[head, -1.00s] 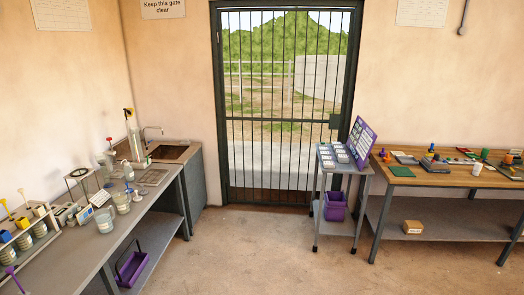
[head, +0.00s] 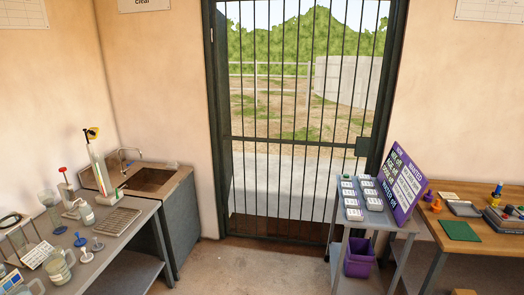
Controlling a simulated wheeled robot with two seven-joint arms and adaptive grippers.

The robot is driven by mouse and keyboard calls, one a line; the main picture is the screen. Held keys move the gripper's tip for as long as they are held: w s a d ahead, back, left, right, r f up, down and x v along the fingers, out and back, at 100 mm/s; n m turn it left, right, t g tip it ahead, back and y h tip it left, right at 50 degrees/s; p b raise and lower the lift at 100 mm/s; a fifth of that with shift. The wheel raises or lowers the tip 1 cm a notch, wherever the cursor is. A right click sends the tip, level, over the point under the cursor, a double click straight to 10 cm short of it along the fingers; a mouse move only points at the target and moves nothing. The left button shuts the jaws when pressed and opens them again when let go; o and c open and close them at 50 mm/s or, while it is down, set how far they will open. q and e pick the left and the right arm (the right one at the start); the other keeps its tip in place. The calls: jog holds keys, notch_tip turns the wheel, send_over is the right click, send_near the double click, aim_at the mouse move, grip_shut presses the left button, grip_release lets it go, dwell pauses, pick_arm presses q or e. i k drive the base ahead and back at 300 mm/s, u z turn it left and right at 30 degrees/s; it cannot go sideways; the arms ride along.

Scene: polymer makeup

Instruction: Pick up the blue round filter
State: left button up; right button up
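A small blue round piece with a short stem (head: 80,240) lies on the grey bench (head: 110,257) at the left; it looks like the blue round filter, though it is small in the view. Two similar pale pieces lie beside it, one to its right (head: 97,244) and one in front (head: 86,256). Another blue patch (head: 60,230) shows at the foot of a clear jar behind it; I cannot tell what it is. Neither of my grippers is in view.
Jars (head: 58,270) crowd the left bench's front. A sink (head: 150,180) is behind it. Floor between bench and trolley is clear.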

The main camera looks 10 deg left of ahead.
aim_at(80, 241)
jog(key=u, duration=0.2)
jog(key=i, duration=1.7)
jog(key=u, duration=1.2)
jog(key=i, duration=0.95)
jog(key=u, duration=1.75)
jog(key=i, duration=0.9)
jog(key=u, duration=0.4)
